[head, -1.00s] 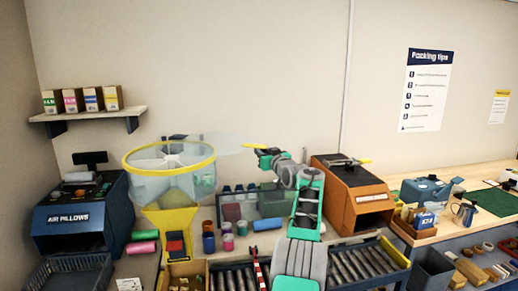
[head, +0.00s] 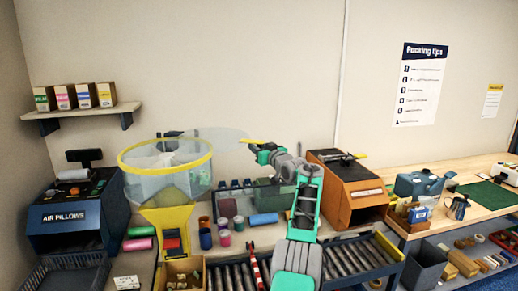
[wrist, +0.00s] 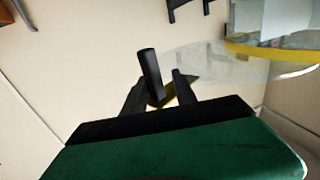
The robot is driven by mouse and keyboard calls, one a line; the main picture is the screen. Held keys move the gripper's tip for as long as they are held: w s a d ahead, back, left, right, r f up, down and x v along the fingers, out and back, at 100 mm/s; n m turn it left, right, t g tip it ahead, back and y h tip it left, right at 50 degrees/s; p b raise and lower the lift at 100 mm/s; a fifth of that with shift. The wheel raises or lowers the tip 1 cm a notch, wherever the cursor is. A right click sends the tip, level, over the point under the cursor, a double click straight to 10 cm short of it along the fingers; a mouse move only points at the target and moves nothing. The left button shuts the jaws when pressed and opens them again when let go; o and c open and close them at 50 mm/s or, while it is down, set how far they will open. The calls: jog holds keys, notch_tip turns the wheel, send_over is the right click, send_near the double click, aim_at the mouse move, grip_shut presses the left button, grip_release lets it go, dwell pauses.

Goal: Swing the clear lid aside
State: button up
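The clear lid (head: 222,138) is a thin see-through disc with a yellow tab (head: 250,141) at its right end. It sticks out to the right of the yellow-rimmed clear hopper (head: 165,185), still overlapping its right side in the head view. My gripper (head: 262,147) is at the tab. In the wrist view the lid (wrist: 215,65) lies right of my gripper (wrist: 160,88). A dark upright knob (wrist: 149,68) stands between the fingers, with a gap to the right finger; the fingers look open around it. The yellow tab also shows there (wrist: 184,90).
An orange machine (head: 340,185) stands right of my arm, and a dark air-pillow machine (head: 75,215) stands at the left. A shelf (head: 80,117) with small boxes is on the wall. The wall behind the lid is bare. A roller conveyor (head: 350,260) runs in front.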

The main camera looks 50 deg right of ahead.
jog(key=shift+o, duration=0.5)
jog(key=shift+s+d, duration=0.2)
jog(key=shift+s+a+f+b, duration=0.15)
jog(key=shift+s+b, duration=0.25)
jog(key=shift+b, duration=0.4)
jog(key=b+v, duration=0.4)
jog(key=v, duration=0.2)
jog(key=shift+s+a+b, duration=0.3)
jog(key=shift+s+b, duration=0.05)
